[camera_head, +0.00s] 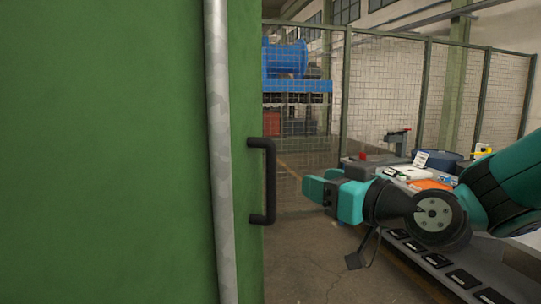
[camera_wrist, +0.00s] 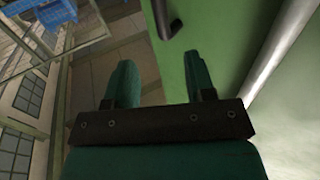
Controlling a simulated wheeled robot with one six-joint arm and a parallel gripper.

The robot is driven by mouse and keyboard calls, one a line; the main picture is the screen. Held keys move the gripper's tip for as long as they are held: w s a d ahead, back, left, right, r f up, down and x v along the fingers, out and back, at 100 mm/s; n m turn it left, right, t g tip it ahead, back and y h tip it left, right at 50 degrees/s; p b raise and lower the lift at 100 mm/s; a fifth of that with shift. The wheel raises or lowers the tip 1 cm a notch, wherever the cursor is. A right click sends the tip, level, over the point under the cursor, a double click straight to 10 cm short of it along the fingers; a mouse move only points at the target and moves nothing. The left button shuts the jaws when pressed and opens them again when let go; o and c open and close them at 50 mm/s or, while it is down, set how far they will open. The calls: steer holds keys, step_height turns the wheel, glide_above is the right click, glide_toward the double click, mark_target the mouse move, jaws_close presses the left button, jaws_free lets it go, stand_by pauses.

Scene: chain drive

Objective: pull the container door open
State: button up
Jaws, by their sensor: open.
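The container door (camera_head: 110,150) is a large green panel filling the left of the head view, with a grey vertical pipe (camera_head: 220,150) along it. A black bar handle (camera_head: 269,182) stands at its right edge. My gripper (camera_head: 312,190) is to the right of the handle, apart from it, pointing left. In the wrist view my gripper's two green fingers (camera_wrist: 160,88) are spread with nothing between them. The black handle (camera_wrist: 168,20) shows ahead of them at the top, against the green door (camera_wrist: 215,45). Part of the handle is cut off there.
A mesh fence (camera_head: 390,90) runs behind. Concrete floor (camera_head: 310,265) is clear below my gripper.

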mark_target(274, 166)
steer(key=p+x, duration=0.7)
steer(key=x, duration=0.6)
steer(key=shift+w+a+r, duration=0.1)
steer(key=shift+w+a, duration=0.1)
steer(key=shift+w, duration=0.05)
steer(key=shift+w+a+p, duration=0.3)
steer(key=shift+w, duration=0.05)
jaws_close()
